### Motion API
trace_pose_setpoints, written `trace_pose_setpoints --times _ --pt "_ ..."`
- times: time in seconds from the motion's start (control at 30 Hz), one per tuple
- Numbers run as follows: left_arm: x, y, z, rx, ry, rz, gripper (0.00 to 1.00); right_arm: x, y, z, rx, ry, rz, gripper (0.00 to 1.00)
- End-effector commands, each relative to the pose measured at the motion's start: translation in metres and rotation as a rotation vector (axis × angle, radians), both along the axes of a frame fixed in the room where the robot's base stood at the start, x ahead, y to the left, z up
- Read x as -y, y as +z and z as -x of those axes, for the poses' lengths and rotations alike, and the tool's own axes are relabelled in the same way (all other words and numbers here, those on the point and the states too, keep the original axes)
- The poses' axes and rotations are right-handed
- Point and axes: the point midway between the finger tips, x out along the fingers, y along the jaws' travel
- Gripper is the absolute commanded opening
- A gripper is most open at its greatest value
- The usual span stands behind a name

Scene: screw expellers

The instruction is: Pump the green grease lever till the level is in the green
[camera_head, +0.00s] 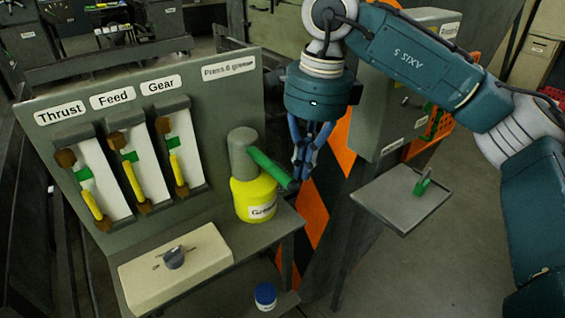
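The green grease lever (268,167) sticks out to the right and down from the grey head of a yellow grease pump (254,199) on the bench. My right gripper (302,178) points down beside the lever's outer end. Its fingers are drawn close together and nothing shows between them. Whether they touch the lever, I cannot tell. Three sight gauges stand on the grey panel: Thrust (95,190), Feed (133,172) and Gear (178,158). Each has a green band, with a yellow column below reaching about the band's lower edge. My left gripper is out of view.
A cream box with a dark knob (174,257) sits at the panel's foot. A blue-capped jar (265,296) stands on the lower shelf. A grey tray with a small green handle (422,186) juts out at the right. An orange-and-black striped post (318,215) stands behind my gripper.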

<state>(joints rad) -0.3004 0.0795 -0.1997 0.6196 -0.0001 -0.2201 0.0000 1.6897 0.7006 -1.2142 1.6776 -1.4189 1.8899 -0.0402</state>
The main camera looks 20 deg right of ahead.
Motion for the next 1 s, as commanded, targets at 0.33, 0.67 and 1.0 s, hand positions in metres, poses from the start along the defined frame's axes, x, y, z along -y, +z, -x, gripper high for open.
trace_pose_setpoints --times 0.33,0.67,1.0 --pt "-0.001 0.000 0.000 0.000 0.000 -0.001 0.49 0.001 0.027 0.001 0.003 0.001 -0.003 0.00" --pt "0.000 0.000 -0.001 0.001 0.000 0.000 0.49 0.010 0.096 0.005 0.005 -0.002 -0.001 0.00" --pt "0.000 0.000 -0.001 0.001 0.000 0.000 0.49 0.012 0.119 0.007 0.000 -0.001 -0.001 0.00"
